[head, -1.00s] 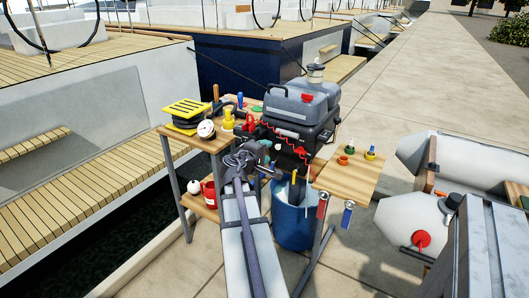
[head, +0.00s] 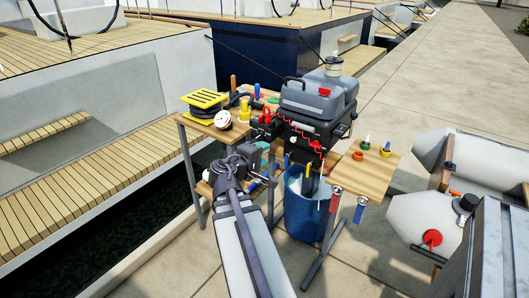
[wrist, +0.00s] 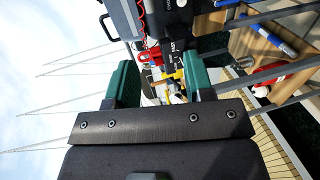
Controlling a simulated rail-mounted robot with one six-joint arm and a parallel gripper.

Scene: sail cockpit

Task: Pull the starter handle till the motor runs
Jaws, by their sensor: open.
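The motor's grey and black side also shows at the top of the wrist view (wrist: 178,18). I cannot make out the starter handle for certain in either view. My gripper (head: 268,170) is in front of and below the motor, apart from it. In the wrist view its green-padded fingers (wrist: 160,80) are spread with nothing held between them; small red and yellow things show beyond the gap.

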